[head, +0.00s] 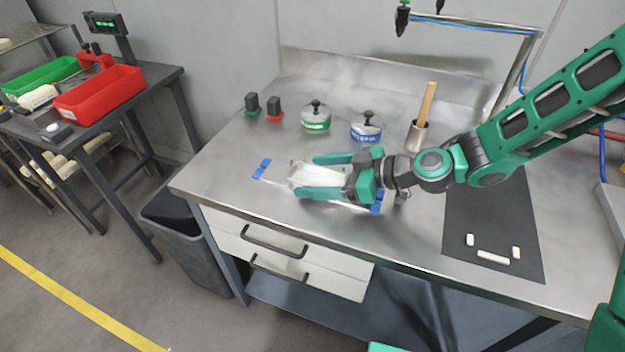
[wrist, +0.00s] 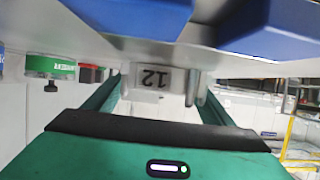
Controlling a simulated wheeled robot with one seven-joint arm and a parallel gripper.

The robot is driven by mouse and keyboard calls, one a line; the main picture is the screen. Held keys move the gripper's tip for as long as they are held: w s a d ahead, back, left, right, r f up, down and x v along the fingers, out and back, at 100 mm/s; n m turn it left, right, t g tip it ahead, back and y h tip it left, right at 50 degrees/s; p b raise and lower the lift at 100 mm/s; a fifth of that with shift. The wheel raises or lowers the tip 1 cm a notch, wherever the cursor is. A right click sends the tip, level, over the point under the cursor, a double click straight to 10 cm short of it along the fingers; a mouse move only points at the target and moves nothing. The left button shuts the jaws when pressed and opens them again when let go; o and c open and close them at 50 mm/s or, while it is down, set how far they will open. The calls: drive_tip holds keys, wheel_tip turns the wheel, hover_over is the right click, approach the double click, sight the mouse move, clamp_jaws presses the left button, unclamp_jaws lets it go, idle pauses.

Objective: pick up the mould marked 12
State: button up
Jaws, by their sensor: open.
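The mould marked 12 is a pale white block (head: 318,175) on the steel bench, near the front edge. In the wrist view its face (wrist: 153,78) carries a dark 12, which appears upside down. My gripper (head: 309,177) is open, with one green finger along each side of the mould. The wrist view also shows the mould between the fingers. I cannot tell whether either finger touches it. Part of the mould is hidden by the fingers and the gripper body.
Blue pieces (head: 262,169) (head: 377,206) lie at either end of the mould. Behind stand a green-banded pot (head: 316,118), a blue-banded pot (head: 366,128) and a metal cup (head: 417,136) with a wooden handle. A dark mat (head: 492,220) lies right. The bench's left front is clear.

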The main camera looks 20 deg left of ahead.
sight(317, 182)
drive_tip(key=c, duration=1.2)
drive_tip(key=shift+c, duration=0.2)
drive_tip(key=shift+r, duration=0.1)
drive_tip(key=shift+r, duration=2.05)
drive_tip(key=s+a+r, duration=0.4)
drive_tip(key=s+r, duration=0.2)
drive_tip(key=s, duration=0.4)
drive_tip(key=shift+s+r, duration=0.15)
drive_tip(key=shift+r, duration=0.15)
